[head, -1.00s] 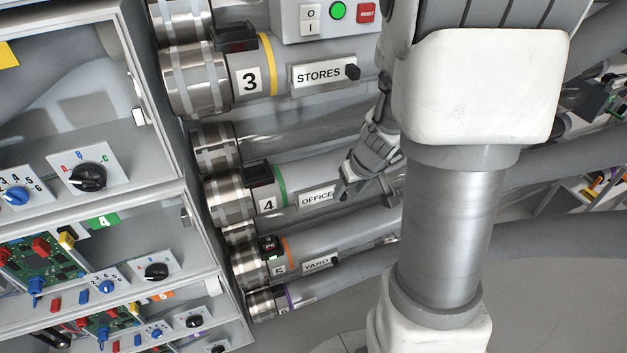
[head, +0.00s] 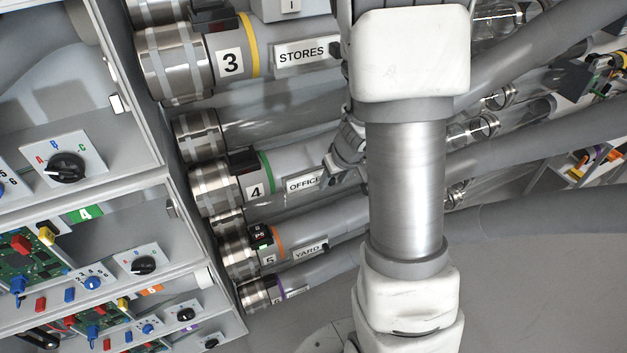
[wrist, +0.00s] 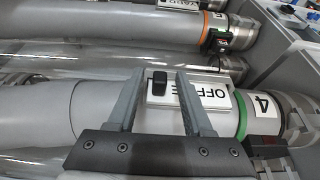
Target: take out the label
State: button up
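The OFFICE label (head: 303,184) is a white plate in a holder on tube 4, the grey tube with the green ring. It also shows upside down in the wrist view (wrist: 213,96), with a black knob (wrist: 159,83) at one end. My gripper (wrist: 160,76) is open, with one finger on each side of the knob. A gap shows between the knob and each finger; I cannot tell how deep the fingers reach. In the head view my gripper (head: 337,172) is at the label's right end, where my arm partly hides it and the knob.
Cabinets with dials and circuit boards (head: 62,246) stand at the left. Several grey tubes run close beside my arm.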

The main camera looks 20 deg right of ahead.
grip_shut()
jog(key=shift+r, duration=0.15)
